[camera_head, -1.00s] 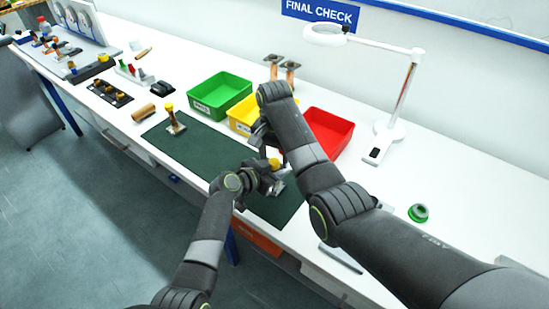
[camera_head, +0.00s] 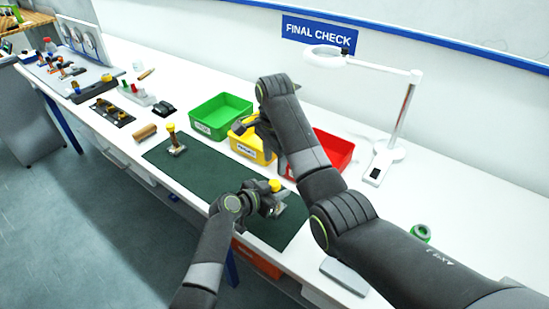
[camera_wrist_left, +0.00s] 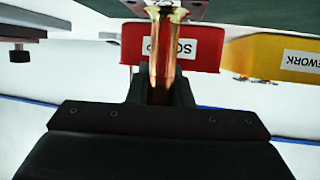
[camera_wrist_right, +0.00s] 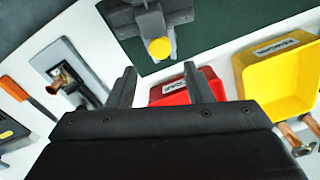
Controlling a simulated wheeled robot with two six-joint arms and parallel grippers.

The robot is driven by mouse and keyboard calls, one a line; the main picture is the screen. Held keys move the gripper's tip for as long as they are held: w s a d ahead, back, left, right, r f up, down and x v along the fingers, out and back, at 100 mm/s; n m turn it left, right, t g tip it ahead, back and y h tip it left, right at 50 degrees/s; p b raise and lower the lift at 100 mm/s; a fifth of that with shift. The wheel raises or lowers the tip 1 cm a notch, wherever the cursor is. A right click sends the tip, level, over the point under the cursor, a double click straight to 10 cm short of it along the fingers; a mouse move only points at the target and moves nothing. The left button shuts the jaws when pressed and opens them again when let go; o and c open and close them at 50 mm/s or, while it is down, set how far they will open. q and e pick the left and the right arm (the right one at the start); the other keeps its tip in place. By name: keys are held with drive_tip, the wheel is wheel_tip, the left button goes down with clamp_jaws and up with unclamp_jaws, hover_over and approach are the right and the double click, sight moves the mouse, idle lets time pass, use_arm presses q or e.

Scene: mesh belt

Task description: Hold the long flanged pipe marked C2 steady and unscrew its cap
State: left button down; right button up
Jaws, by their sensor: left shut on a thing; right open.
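My left gripper (camera_head: 268,201) is shut on a copper pipe (camera_wrist_left: 162,55) above the front right part of the green mat. The pipe's yellow cap (camera_head: 275,185) points up and also shows in the right wrist view (camera_wrist_right: 160,48). My right gripper (camera_wrist_right: 158,84) is open and empty, apart from the cap. In the head view it (camera_head: 252,124) is by the yellow bin, partly hidden by its own arm. Another yellow-capped pipe (camera_head: 174,141) stands on the mat's left part. I cannot read a C2 mark on either pipe.
Green bin (camera_head: 222,111), yellow bin (camera_head: 243,146) and red bin (camera_head: 333,147) line the back of the mat (camera_head: 207,184). A lamp (camera_head: 400,110) stands at right. A green ring-shaped part (camera_head: 421,233) lies on the right. The mat's middle is clear.

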sight(275, 182)
drive_tip(key=shift+f, duration=0.45)
wheel_tip(275, 182, down, 7)
drive_tip(key=c, duration=1)
drive_tip(key=n, duration=0.6)
drive_tip(key=shift+n, duration=0.3)
clamp_jaws()
drive_tip(key=o, duration=1.1)
unclamp_jaws()
drive_tip(key=shift+c, duration=0.2)
